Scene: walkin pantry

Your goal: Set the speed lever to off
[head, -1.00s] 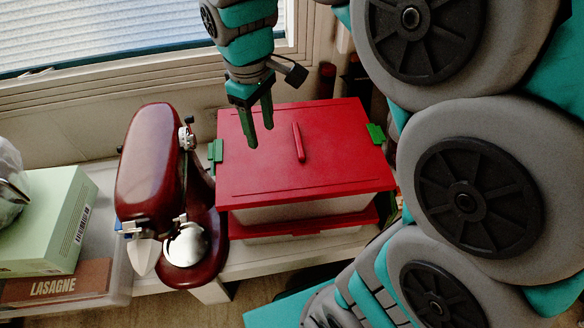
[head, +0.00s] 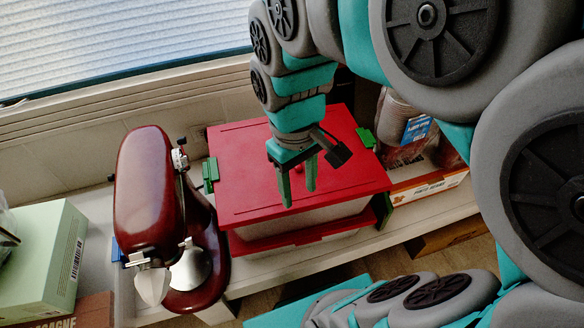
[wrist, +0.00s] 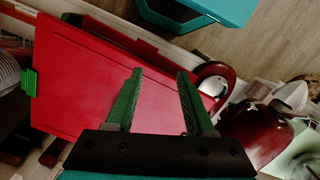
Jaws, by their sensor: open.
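In the wrist view, my gripper's two green fingers (wrist: 158,80) are spread over the lid, with the mixer (wrist: 255,130) at the right.
A green carton (head: 40,255) is left of the mixer. A window (head: 110,45) and wall lie behind. Jars and a low carton (head: 430,187) stand at right.

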